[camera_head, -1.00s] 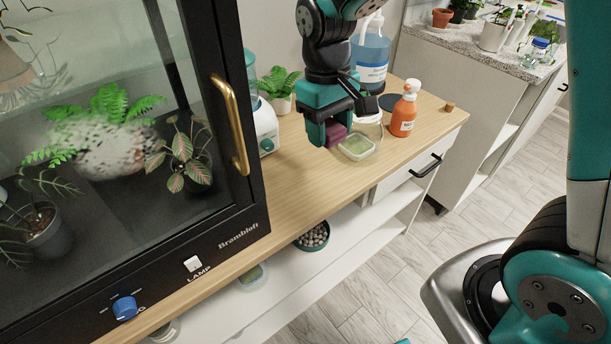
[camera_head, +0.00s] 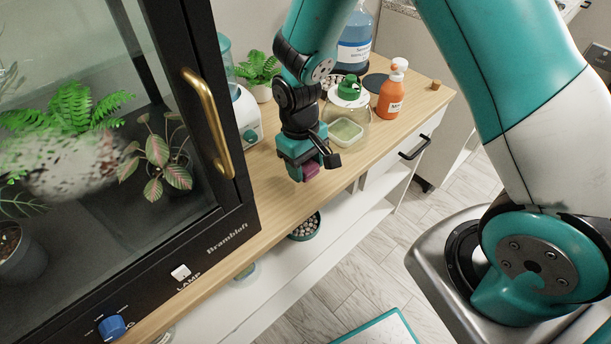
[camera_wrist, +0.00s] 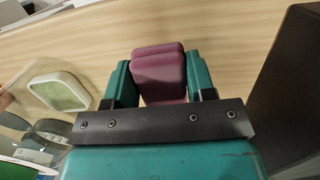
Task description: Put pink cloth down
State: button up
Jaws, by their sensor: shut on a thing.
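The pink cloth (camera_wrist: 160,75) looks like a folded, dark pink bundle between the two teal fingers of my gripper (camera_wrist: 160,85) in the wrist view. The gripper is shut on the cloth. Whether the cloth touches the counter cannot be told.
A clear container with a green-filled tray (camera_head: 346,131) stands just behind and right of my gripper. An orange bottle (camera_head: 391,95) and a blue jug (camera_head: 354,45) stand farther back. The black glass cabinet (camera_head: 235,200) is at the left. Counter between cabinet and gripper is bare.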

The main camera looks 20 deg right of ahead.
jog(key=shift+f, duration=2.1)
jog(key=o, duration=0.9)
jog(key=shift+f, duration=0.1)
jog(key=r, duration=0.4)
jog(key=w+r, duration=0.1)
jog(key=r, duration=0.6)
jog(key=shift+w+a+r, duration=0.2)
jog(key=shift+r, duration=0.15)
notch_tip(320, 180, up, 9)
jog(key=n+y, duration=0.1)
jog(key=y, duration=0.1)
send_over(306, 185)
jog(key=s+a, duration=0.3)
jog(key=s, duration=0.2)
jog(key=s+a+r+n+y, duration=0.1)
jog(key=s+r, duration=0.3)
jog(key=s, duration=0.2)
jog(key=s+r+n+t+y, duration=0.1)
jog(key=s+r, duration=0.2)
jog(key=s, duration=0.4)
jog(key=shift+a+r+y, duration=0.3)
jog(key=shift+a+r, duration=0.05)
jog(key=shift+a, duration=0.05)
